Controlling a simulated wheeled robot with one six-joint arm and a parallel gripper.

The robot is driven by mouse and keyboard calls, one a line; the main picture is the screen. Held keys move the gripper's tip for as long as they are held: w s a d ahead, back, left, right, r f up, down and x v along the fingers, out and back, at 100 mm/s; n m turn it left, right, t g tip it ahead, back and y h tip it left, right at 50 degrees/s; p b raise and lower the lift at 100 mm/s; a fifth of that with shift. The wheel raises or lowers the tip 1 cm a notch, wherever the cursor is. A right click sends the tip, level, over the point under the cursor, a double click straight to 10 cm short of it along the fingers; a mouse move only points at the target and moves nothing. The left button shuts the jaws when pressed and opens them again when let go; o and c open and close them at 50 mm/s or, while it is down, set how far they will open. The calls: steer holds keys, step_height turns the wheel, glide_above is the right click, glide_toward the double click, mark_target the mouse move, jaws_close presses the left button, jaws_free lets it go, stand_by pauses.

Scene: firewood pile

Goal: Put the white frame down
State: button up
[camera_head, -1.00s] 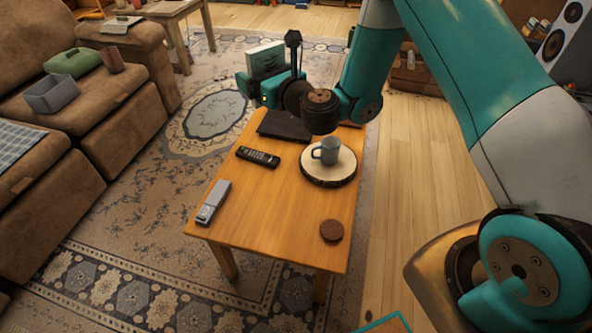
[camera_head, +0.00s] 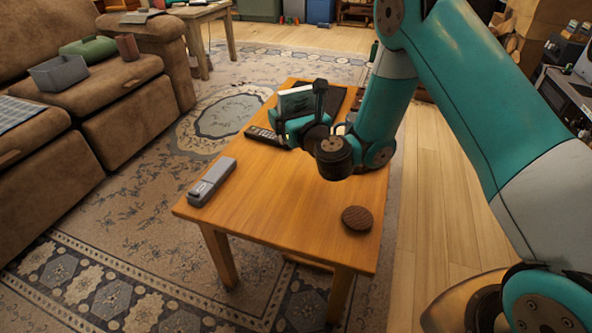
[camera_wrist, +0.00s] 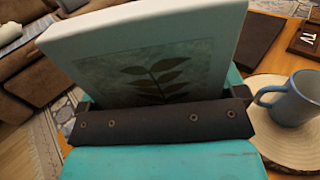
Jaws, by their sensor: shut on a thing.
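The white frame (camera_wrist: 215,55) holds a picture of a dark leafy sprig and fills much of the wrist view. It also shows in the head view (camera_head: 295,100), above the far half of the wooden table (camera_head: 245,215). My gripper (camera_head: 293,122) is shut on the frame, which stands roughly upright and a little tilted in the jaws. The jaws hide the frame's lower edge, so I cannot tell whether it touches the table.
A grey-blue mug (camera_wrist: 291,99) on a wood slice (camera_wrist: 270,133) stands close to the right of my gripper in the wrist view. A remote (camera_head: 264,136), a grey device (camera_head: 211,182) and a brown coaster (camera_head: 357,218) lie on the table. The table's near middle is clear.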

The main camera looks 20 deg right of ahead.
step_height(320, 180, down, 14)
steer(key=b, duration=1.2)
steer(key=o, duration=0.8)
steer(key=shift+c, duration=0.2)
steer(key=shift+r, duration=0.1)
